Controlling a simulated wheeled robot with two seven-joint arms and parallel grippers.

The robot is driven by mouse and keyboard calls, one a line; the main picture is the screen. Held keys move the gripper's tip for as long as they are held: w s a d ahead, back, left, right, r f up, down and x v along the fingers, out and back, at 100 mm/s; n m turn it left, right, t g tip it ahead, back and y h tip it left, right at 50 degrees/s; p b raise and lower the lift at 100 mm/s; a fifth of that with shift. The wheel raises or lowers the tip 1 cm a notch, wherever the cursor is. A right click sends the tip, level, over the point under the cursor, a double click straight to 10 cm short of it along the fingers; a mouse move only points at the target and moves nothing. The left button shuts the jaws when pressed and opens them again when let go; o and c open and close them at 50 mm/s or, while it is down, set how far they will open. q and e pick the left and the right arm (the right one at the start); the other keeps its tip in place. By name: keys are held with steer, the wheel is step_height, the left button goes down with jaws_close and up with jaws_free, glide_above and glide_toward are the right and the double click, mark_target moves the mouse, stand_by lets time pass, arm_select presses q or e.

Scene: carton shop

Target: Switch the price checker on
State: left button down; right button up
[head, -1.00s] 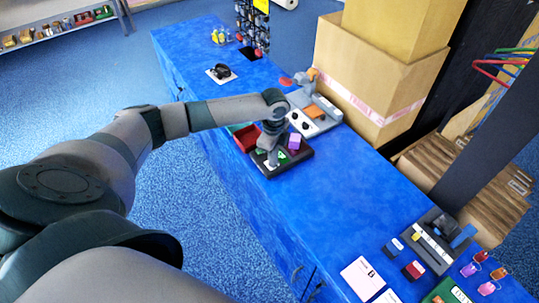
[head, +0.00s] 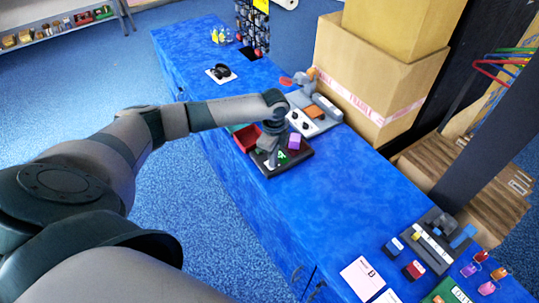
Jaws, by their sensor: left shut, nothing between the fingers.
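My left gripper (head: 271,162) reaches over a dark flat tray-like unit (head: 299,163) on the blue counter, in the middle of the head view. Its fingers are shut and hold nothing. They point down at the unit, at or just above its top; I cannot tell if they touch it. On the unit are a purple block (head: 294,142) and a green piece with a white mark (head: 282,157), partly hidden by the gripper. No label or switch is readable, so I cannot tell whether this unit is the price checker. My right gripper is out of view.
A red bin (head: 247,138) stands just left of the gripper. Large cartons (head: 362,82) stand beyond the counter. A grey device (head: 436,256), cards and tags sit at the lower right. The counter between is clear.

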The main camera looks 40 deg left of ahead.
arm_select(q)
steer(key=shift+f+b, duration=0.3)
steer(key=shift+f, duration=0.55)
stand_by(0.4)
steer(key=shift+r, duration=0.2)
steer(key=shift+r+p, duration=3.35)
steer(key=shift+p, duration=0.4)
